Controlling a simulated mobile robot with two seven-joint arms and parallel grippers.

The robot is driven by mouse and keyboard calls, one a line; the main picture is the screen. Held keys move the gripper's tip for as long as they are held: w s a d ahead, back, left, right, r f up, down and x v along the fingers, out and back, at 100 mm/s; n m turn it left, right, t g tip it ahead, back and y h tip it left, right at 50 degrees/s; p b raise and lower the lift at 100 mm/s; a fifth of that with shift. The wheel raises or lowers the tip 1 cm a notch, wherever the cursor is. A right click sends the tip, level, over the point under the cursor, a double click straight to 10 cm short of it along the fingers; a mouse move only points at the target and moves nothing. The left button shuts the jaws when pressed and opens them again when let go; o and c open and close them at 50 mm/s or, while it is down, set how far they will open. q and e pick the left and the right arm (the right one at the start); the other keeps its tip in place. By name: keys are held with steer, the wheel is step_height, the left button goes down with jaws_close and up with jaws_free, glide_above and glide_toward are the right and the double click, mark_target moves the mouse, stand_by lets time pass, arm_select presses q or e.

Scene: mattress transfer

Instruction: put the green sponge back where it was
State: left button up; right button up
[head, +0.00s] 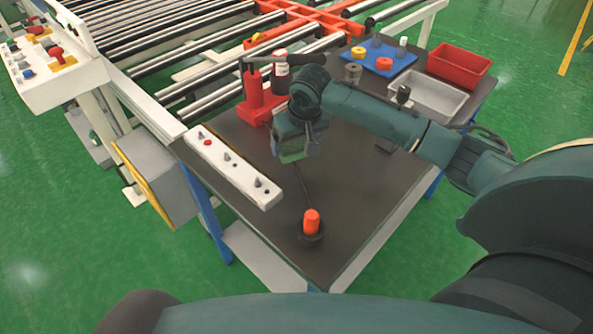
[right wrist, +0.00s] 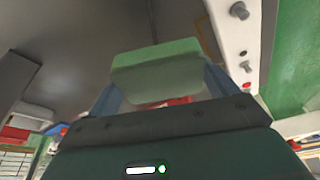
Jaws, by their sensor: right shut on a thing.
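The green sponge (right wrist: 157,72) shows in the right wrist view between the two fingers of my right gripper, which is shut on it. In the head view my right gripper (head: 294,153) points down over the dark table (head: 350,205), right of the white switch strip, and a little of the sponge's green shows at its tip. I cannot tell from these views how high the sponge is above the table. My left gripper is not in view.
The white switch strip (head: 233,166) lies along the table's left edge. An orange-topped item (head: 311,221) stands near the front corner. A blue tray (head: 385,52), red bin (head: 458,65) and grey bin (head: 428,97) stand behind.

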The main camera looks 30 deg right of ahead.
mark_target(302, 149)
steer(key=shift+f, duration=3.95)
steer(key=shift+f, duration=0.1)
steer(key=o, duration=0.7)
steer(key=v, duration=1.2)
steer(key=shift+p, duration=0.35)
